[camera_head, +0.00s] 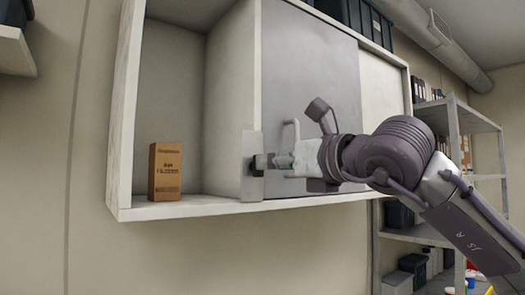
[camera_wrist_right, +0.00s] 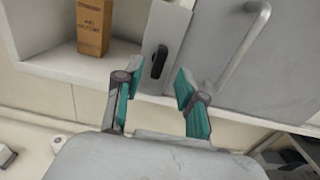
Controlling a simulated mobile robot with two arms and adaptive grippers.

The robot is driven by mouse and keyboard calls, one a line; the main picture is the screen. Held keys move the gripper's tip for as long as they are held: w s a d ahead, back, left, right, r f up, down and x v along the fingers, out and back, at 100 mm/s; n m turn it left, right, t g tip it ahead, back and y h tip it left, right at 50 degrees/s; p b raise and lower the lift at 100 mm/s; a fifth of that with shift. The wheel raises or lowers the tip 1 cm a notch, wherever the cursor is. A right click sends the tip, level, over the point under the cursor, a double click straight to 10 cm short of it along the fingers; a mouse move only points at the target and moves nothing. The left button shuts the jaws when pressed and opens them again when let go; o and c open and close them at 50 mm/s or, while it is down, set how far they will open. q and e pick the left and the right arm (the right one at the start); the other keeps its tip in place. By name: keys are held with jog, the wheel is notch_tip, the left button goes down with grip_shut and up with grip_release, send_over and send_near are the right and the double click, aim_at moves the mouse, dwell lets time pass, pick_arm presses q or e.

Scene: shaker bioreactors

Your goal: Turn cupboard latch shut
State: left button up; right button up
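The cupboard latch (camera_wrist_right: 159,62) is a small black handle on a pale grey plate (camera_head: 251,183) at the left edge of the grey sliding door (camera_head: 315,75). In the right wrist view it stands nearly upright with a slight tilt. My right gripper (camera_wrist_right: 158,78) is open, its teal-padded fingers on either side of the latch in the picture. I cannot tell whether they touch it. In the head view the right gripper (camera_head: 268,162) reaches the plate from the right and hides most of the latch. My left gripper is not in view.
A brown box (camera_head: 165,172) stands on the cupboard floor (camera_head: 205,205) in the open left section. A bar handle (camera_wrist_right: 240,45) sticks out from the door just right of the gripper. Shelving (camera_head: 455,120) with binders stands at the right.

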jog(key=p+x, duration=0.1)
jog(key=x, duration=0.3)
jog(key=shift+w+a+p, duration=0.2)
jog(key=shift+w+p, duration=0.1)
jog(key=shift+p, duration=0.05)
grip_shut()
